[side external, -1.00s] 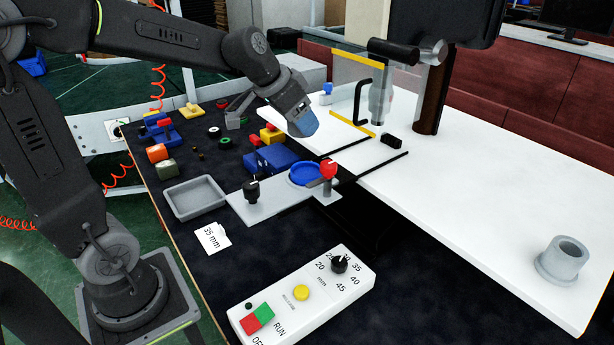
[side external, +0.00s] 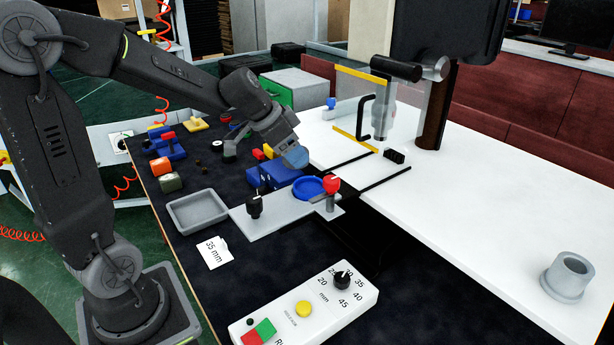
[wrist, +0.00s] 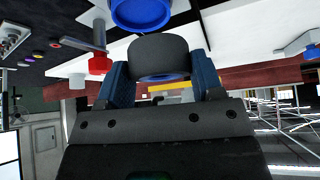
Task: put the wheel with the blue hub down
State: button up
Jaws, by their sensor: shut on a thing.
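The wheel (wrist: 160,52) is dark with a blue hub, whose edge shows at its lower side in the wrist view. My gripper (wrist: 158,68) is shut on it, with one blue finger on each side. In the side external view my gripper (side external: 296,158) hangs above the blue block, and I cannot make out the wheel there. A blue round dish (side external: 309,187) sits on a grey plate (side external: 268,218), a little below and to the right of my gripper. In the wrist view the dish (wrist: 141,10) shows just beyond the wheel.
A red knob on a post (side external: 331,184) and a black knob (side external: 254,205) stand on the plate. A blue block (side external: 277,174) is close under my gripper. A grey tray (side external: 196,211) lies left. The white table (side external: 480,215) is mostly clear.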

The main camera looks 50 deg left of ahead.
aim_at(307, 165)
jog(key=shift+w+d+f, duration=0.45)
jog(key=shift+d+f, duration=0.05)
jog(key=shift+d, duration=0.15)
jog(key=shift+w+d+f, duration=0.4)
jog(key=shift+d+f, duration=0.05)
jog(key=shift+d, duration=0.15)
notch_tip(307, 165, down, 4)
jog(key=shift+r, duration=0.2)
jog(key=shift+f, duration=0.25)
